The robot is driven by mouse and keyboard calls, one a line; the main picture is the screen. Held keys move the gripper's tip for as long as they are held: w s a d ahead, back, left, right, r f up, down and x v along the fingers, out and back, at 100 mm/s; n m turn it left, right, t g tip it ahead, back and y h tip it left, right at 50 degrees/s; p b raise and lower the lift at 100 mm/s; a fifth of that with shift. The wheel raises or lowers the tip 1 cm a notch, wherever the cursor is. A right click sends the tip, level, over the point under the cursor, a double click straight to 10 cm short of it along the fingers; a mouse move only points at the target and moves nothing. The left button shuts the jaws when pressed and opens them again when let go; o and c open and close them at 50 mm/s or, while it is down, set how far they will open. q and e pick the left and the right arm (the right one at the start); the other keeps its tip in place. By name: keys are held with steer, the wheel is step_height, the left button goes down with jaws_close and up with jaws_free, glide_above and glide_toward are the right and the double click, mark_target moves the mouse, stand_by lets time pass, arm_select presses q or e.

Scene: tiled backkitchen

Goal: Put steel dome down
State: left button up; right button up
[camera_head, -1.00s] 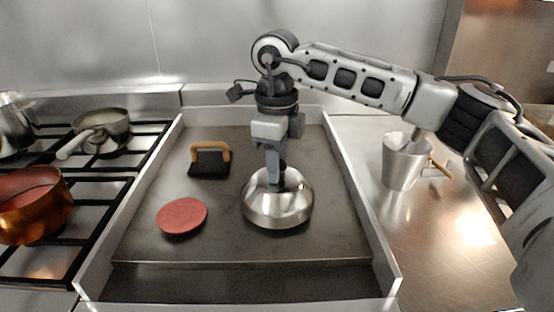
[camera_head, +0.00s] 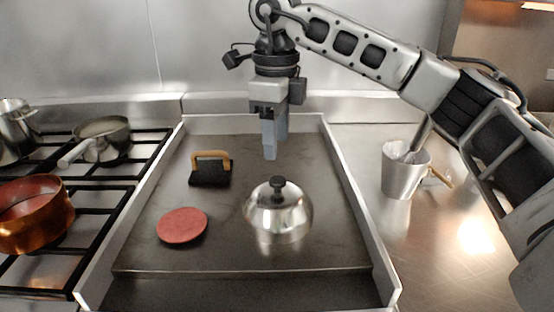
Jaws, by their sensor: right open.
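The steel dome (camera_head: 279,213) is shiny and round with a black knob on top. It sits upright on the right part of the griddle (camera_head: 190,252). My right gripper (camera_head: 270,156) is open and empty, pointing down above the dome's knob and apart from it. A red round patty (camera_head: 182,226) lies on the griddle to the left of the dome. My left gripper is not in view.
A press with a wooden handle (camera_head: 210,168) stands at the back left of the griddle. A metal container with utensils (camera_head: 402,172) is on the counter at right. A copper pot (camera_head: 33,215) and a steel pan (camera_head: 103,140) stand on the stove at left. Raised walls edge the griddle.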

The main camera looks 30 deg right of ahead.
step_height(320, 180, up, 5)
steer(key=shift+r+p, duration=0.2)
steer(key=shift+p, duration=0.1)
steer(key=shift+s+f, duration=0.1)
stand_by(0.3)
